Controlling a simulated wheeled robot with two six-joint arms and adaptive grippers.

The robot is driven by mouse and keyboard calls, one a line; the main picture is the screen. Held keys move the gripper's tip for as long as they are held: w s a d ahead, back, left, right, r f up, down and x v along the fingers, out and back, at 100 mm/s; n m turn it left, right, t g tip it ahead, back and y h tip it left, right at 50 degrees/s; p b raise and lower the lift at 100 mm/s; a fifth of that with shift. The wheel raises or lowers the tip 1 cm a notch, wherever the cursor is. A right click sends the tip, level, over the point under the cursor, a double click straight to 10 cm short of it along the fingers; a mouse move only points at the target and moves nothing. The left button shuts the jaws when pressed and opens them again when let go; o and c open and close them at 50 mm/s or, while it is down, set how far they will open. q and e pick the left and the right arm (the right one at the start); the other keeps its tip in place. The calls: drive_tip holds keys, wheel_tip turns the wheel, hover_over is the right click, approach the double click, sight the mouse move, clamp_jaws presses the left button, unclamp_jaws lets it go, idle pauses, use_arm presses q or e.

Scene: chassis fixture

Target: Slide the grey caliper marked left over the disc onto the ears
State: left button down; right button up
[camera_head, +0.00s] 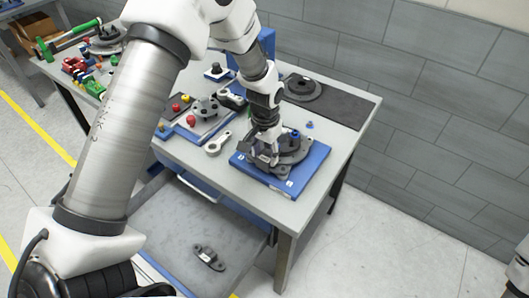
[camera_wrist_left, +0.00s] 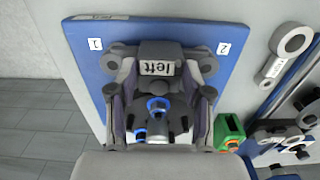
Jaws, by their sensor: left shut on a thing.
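The grey caliper (camera_wrist_left: 157,67) shows its "left" label in the left wrist view. It lies at the edge of the dark disc (camera_wrist_left: 176,125) with blue studs. My left gripper (camera_wrist_left: 158,95) is shut on it, one finger on each side. In the head view my left gripper (camera_head: 264,148) points down at the disc (camera_head: 296,150) on the blue fixture plate (camera_head: 268,181). The plate also shows in the left wrist view (camera_wrist_left: 88,60), with labels 1 and 2. Rounded grey lobes flank the caliper; whether it touches the ears I cannot tell. My right gripper is out of view.
A dark disc (camera_head: 303,88) lies on a black mat (camera_head: 352,108) behind. A dark two-holed part (camera_head: 209,257) lies in the open drawer (camera_head: 175,232).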

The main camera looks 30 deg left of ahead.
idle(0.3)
use_arm(q)
drive_tip(key=shift+c, duration=2)
unclamp_jaws()
wheel_tip(320, 180, up, 5)
drive_tip(key=p, duration=0.4)
drive_tip(key=shift+f, duration=0.3)
